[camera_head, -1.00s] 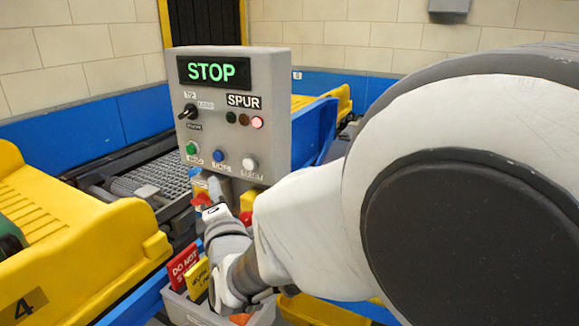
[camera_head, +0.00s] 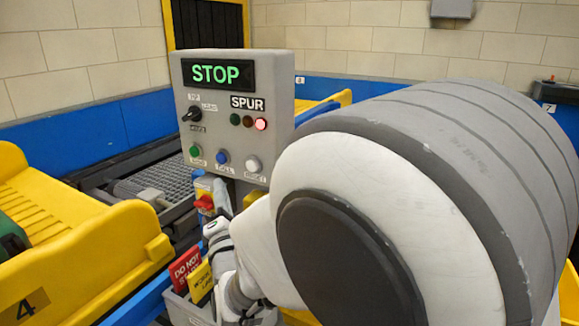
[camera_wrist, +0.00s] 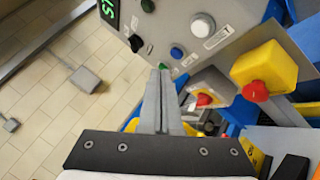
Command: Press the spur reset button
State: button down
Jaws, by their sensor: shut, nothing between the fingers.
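The grey spur control panel (camera_head: 225,100) stands upright in the head view, its screen (camera_head: 218,74) reading STOP in green. Along its lower edge sit a green button (camera_head: 195,151), a blue button (camera_head: 223,157) and a white button (camera_head: 253,164); their small labels are too blurred to read. In the wrist view my gripper (camera_wrist: 161,76) is shut and empty. Its tips appear beside the green button (camera_wrist: 163,66), with the blue button (camera_wrist: 177,53) and white button (camera_wrist: 200,28) up and right. I cannot tell whether the tips touch the panel.
The red lamp (camera_head: 261,124) is lit beside darker ones. A yellow box with a red knob (camera_wrist: 262,72) and a smaller red knob (camera_wrist: 204,99) sit near my fingers. A grey bin of signs (camera_head: 185,305) stands below. A yellow tray carrier (camera_head: 90,245) is left.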

aim_at(247, 163)
jog(key=w+d, duration=0.3)
jog(key=w, duration=0.4)
jog(key=shift+b, duration=0.3)
dwell(1.8)
jog(key=shift+w+d, duration=0.1)
jog(key=shift+w, duration=0.2)
jog(key=shift+w+d+b, duration=0.25)
jog(key=shift+w+b, duration=0.2)
jog(key=shift+w, duration=0.05)
dwell(0.6)
dwell(0.4)
jog(key=shift+s+a, duration=0.35)
jog(key=shift+s, duration=0.5)
